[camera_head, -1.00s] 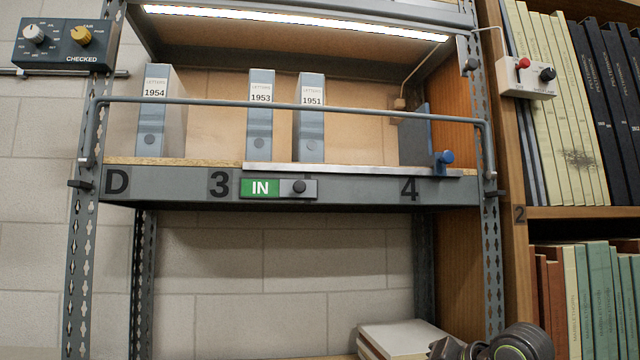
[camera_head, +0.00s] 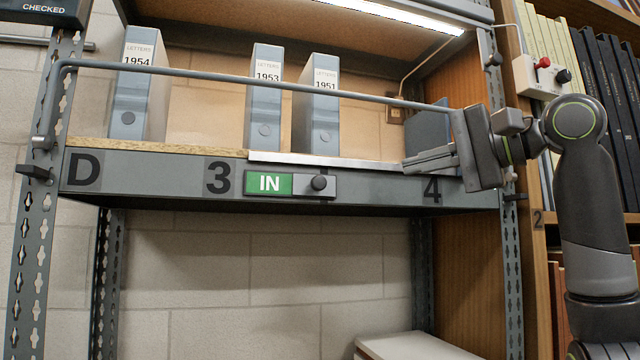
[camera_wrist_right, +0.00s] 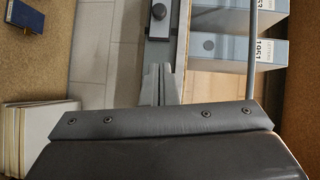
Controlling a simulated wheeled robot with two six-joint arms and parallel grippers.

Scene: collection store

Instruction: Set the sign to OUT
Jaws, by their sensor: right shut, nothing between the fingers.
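The sign (camera_head: 290,184) is a small slider plate on the shelf's front edge, between the marks 3 and 4. It shows a green panel with IN, and its dark round knob (camera_head: 319,183) stands at the right end. The knob also shows in the right wrist view (camera_wrist_right: 158,12), ahead of the fingers. My right gripper (camera_head: 408,165) is shut and empty, at the shelf's front edge by the 4, to the right of the sign and apart from it. Its fingers show in the right wrist view (camera_wrist_right: 158,72). My left gripper is not in view.
A grey rail (camera_head: 250,83) runs across above the shelf edge. Box files 1954 (camera_head: 137,105), 1953 (camera_head: 264,110) and 1951 (camera_head: 319,110) stand on the shelf. A switch box (camera_head: 540,76) is at the right by the bookcase. The space before the sign is clear.

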